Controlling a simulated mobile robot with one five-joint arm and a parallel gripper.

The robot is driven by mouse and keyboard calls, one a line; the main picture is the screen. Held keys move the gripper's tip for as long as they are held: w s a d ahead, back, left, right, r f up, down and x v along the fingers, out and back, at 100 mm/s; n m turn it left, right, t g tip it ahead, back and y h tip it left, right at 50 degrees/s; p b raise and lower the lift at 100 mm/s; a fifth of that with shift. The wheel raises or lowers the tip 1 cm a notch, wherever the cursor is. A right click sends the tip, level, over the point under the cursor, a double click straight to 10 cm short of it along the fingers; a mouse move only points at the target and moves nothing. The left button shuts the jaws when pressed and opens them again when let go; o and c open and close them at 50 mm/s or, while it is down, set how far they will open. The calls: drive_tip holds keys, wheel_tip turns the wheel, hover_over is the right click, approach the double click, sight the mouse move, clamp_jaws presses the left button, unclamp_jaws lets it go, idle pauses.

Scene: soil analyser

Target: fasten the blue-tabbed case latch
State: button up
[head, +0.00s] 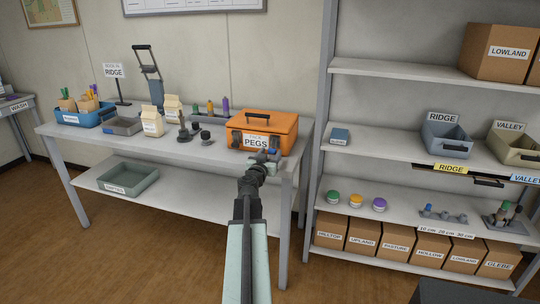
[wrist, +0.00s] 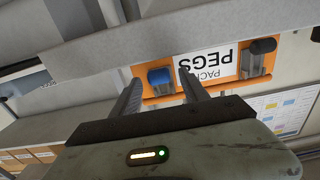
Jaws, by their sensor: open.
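The orange case (head: 283,134) stands closed at the right end of the grey table, with a dark handle on top and a white PEGS label. Its blue-tabbed latch (wrist: 160,77) is on the case front beside the label; the blue tab also shows in the head view (head: 272,152). A second latch with a dark tab (wrist: 262,46) is on the label's other side. My gripper (wrist: 159,78) is open in front of the case, its fingers to either side of the blue tab in the wrist view. Finger contact and whether the latch is fastened cannot be told.
Left of the case on the table (head: 100,139) are dark instruments (head: 184,129), cartons (head: 152,122), a grey tray (head: 122,126) and a blue caddy (head: 85,116). A shelf unit (head: 370,148) stands close on the right. The table front before the case is clear.

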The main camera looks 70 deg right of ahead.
clamp_jaws()
drive_tip(key=b, duration=0.1)
drive_tip(key=f+h+b, duration=0.1)
drive_tip(key=b, duration=0.1)
drive_tip(key=shift+d+f+b, duration=0.2)
drive_tip(key=shift+f+b, duration=0.05)
drive_tip(key=shift+b, duration=0.05)
drive_tip(key=b, duration=0.1)
drive_tip(key=h+b, duration=0.1)
drive_tip(key=shift+d+f+b, duration=0.2)
drive_tip(key=shift+d+b, duration=0.05)
drive_tip(key=shift+b, duration=0.1)
drive_tip(key=shift+d+r+h+b, duration=0.1)
drive_tip(key=shift+h+b, duration=0.3)
drive_tip(key=shift+b, duration=0.15)
drive_tip(key=shift+r, duration=0.2)
unclamp_jaws()
